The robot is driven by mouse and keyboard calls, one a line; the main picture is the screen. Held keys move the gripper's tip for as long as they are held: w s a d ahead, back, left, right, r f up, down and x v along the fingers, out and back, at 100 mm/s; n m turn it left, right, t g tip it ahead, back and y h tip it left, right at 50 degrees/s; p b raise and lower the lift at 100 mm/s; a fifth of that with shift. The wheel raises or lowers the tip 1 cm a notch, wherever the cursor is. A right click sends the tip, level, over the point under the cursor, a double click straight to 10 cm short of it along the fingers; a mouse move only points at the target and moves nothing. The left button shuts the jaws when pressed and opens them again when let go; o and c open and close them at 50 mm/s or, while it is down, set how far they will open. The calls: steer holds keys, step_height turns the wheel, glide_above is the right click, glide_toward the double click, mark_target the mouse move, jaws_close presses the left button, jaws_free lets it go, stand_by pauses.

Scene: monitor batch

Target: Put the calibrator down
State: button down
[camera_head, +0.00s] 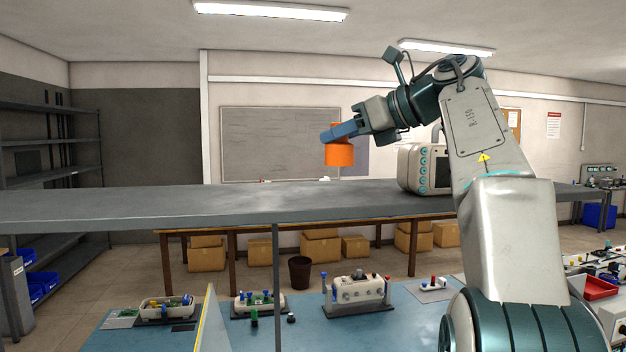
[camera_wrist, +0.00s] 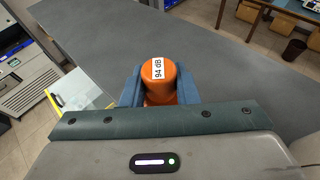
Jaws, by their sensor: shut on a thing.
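The calibrator (camera_head: 340,154) is an orange cylinder held in the air above the grey shelf (camera_head: 215,205). In the wrist view the calibrator (camera_wrist: 158,80) shows a white label reading "94 dB". My gripper (camera_head: 340,133) is shut on it, with one blue finger on each side of its body. In the wrist view the two fingers of my gripper (camera_wrist: 158,92) flank it. In the head view the calibrator's lower end appears above the shelf surface, but the exact gap is hard to judge.
A pale monitor with teal knobs (camera_head: 411,167) stands on the shelf to the right, partly behind my arm. The shelf's left and middle stretch is bare. Below it, a blue-topped bench (camera_head: 410,325) carries several small devices. A dark bin (camera_head: 300,272) stands on the floor.

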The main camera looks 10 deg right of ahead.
steer(key=x, duration=0.2)
steer(key=f+x, duration=0.1)
steer(key=x, duration=0.2)
steer(key=shift+s, duration=0.15)
steer(key=shift+d+f+b, duration=0.1)
steer(key=shift+f+b, duration=0.4)
steer(key=shift+f, duration=1.4)
steer(key=shift+f, duration=0.1)
steer(key=shift+f, duration=0.15)
steer(key=c, duration=1.1)
jaws_free()
